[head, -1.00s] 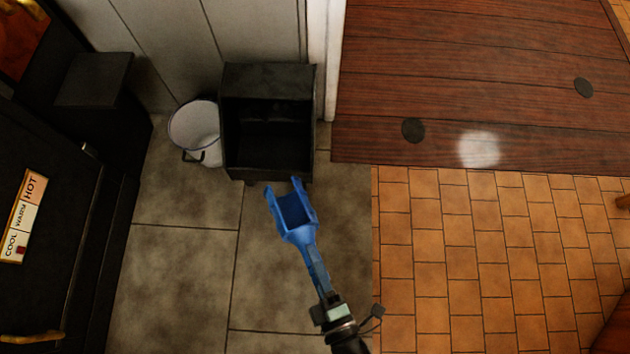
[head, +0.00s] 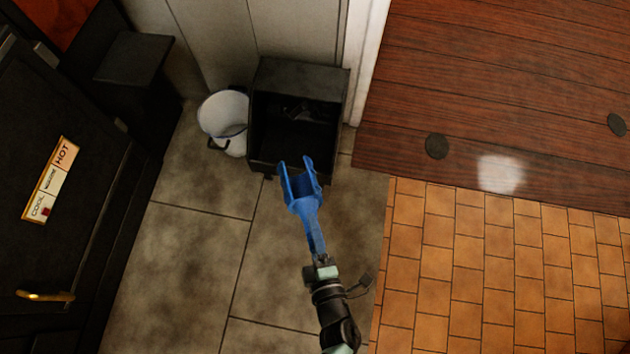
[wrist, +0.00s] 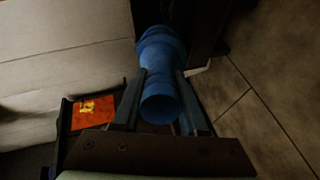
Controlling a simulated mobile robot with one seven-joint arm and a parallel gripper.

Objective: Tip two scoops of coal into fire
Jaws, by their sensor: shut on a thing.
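My gripper (head: 321,262) is shut on the handle of a blue scoop (head: 304,200). In the wrist view the round handle end of the scoop (wrist: 160,105) sits between the two fingers of my gripper (wrist: 161,80). The scoop's pan points at a black open box (head: 262,135) and is at its near edge; I cannot tell if they touch. The pan's inside looks blue, with no coal visible. Some dark lumps (head: 305,112) show in the box, too dark to make out. A red-orange glow (head: 62,18) is at the top left; the wrist view has an orange-red patch (wrist: 93,113).
A white bucket (head: 222,115) stands close left of the box. A black stove (head: 90,180) with a cool-warm-hot gauge (head: 52,180) and brass handle (head: 45,296) fills the left. A pale wall (head: 215,45) is behind. The grey tiled floor (head: 200,255) between is clear.

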